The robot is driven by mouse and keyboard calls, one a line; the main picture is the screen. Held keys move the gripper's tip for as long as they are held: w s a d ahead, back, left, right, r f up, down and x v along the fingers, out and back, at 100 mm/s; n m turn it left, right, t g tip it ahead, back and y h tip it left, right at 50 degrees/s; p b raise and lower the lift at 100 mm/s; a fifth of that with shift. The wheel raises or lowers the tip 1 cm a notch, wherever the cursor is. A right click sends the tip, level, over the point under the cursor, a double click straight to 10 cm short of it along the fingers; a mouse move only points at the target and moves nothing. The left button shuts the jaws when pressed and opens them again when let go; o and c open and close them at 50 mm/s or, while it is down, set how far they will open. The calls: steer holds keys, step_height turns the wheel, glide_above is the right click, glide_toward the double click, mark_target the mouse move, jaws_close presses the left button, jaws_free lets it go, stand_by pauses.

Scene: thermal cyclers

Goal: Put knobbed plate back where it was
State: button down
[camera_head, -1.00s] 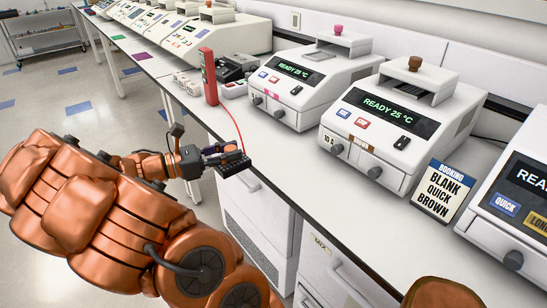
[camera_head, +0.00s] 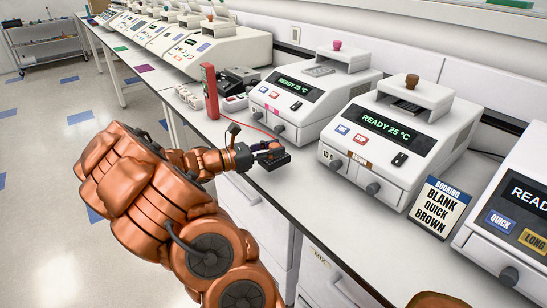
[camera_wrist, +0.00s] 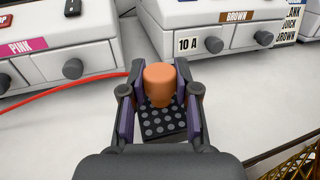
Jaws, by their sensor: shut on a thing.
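The knobbed plate (camera_wrist: 162,122) is a small black plate with pale round wells and an orange knob (camera_wrist: 159,82). My gripper (camera_wrist: 159,92) is shut on the knob, one finger on each side. In the head view, my gripper (camera_head: 268,148) holds the black plate (camera_head: 274,161) level at the bench's front edge, before the gap between two thermal cyclers. The pink-labelled cycler (camera_head: 281,104) has a pink knob on top. The brown-labelled cycler (camera_head: 340,136) has a brown knob on its raised lid and reads READY 25 °C. Its label also shows in the wrist view (camera_wrist: 237,16).
A red upright device (camera_head: 209,90) stands on the bench left of the pink-labelled cycler, with a red cable running across the bench. A booking sign (camera_head: 440,206) stands right of the brown-labelled cycler. Bare bench top (camera_head: 310,195) lies before the cyclers.

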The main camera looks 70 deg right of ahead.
mark_target(274, 159)
steer(key=shift+f+p, duration=0.35)
steer(key=shift+f, duration=1.45)
steer(key=shift+f, duration=0.1)
steer(key=c, duration=0.9)
jaws_free()
steer(key=shift+o, duration=0.2)
